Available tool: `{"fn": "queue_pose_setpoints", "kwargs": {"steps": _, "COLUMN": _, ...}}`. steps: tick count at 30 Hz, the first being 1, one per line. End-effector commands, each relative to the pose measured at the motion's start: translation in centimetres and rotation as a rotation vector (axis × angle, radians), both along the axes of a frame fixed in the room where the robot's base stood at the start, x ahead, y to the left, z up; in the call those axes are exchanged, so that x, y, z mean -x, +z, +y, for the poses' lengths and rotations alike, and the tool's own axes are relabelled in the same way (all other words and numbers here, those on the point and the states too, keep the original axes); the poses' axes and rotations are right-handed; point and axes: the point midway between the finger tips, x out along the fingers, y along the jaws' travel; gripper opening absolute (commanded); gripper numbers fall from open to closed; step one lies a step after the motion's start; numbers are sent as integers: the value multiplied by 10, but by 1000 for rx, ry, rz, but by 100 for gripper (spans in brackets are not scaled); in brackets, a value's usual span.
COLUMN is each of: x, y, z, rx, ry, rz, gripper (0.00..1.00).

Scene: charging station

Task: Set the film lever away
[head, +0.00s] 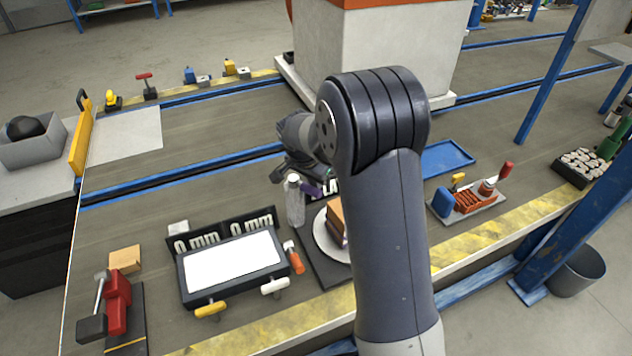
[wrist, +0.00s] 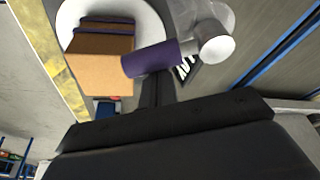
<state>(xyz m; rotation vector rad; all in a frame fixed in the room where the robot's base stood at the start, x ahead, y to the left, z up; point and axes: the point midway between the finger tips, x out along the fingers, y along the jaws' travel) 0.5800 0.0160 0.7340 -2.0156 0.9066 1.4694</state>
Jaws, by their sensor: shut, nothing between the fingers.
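A purple bar or roll (wrist: 152,57), which may be the film lever, reaches sideways from a pale round-topped post (wrist: 217,47) in the wrist view. Its near end points over a tan box (wrist: 95,72) with purple bands on a white turntable (wrist: 67,17). In the head view the purple piece (head: 311,188) shows beside the pale post (head: 295,205), partly behind my arm. My gripper (wrist: 157,80) is shut and empty, its tips by the purple bar; I cannot tell whether they touch.
A white panel (head: 232,265) with yellow (head: 210,310) and white (head: 275,286) handles stands left of the turntable. A tool tray (head: 470,207) and an empty blue tray (head: 446,158) lie to the right. A big pale pillar (head: 385,45) stands behind.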

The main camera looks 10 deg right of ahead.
Motion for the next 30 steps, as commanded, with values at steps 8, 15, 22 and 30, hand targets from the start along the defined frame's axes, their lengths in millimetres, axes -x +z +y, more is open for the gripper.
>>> {"fn": "queue_pose_setpoints", "kwargs": {"steps": 8, "x": 12, "y": -1, "z": 10, "rx": 0, "ry": -251, "rz": -1, "gripper": 0}}
{"fn": "queue_pose_setpoints", "kwargs": {"steps": 15, "x": 19, "y": -1, "z": 17, "rx": 0, "ry": -427, "rz": 0, "gripper": 0}}
{"fn": "queue_pose_setpoints", "kwargs": {"steps": 22, "x": 22, "y": 0, "z": 22, "rx": 0, "ry": -443, "rz": -1, "gripper": 0}}
{"fn": "queue_pose_setpoints", "kwargs": {"steps": 30, "x": 24, "y": 0, "z": 25, "rx": -1, "ry": -442, "rz": 0, "gripper": 0}}
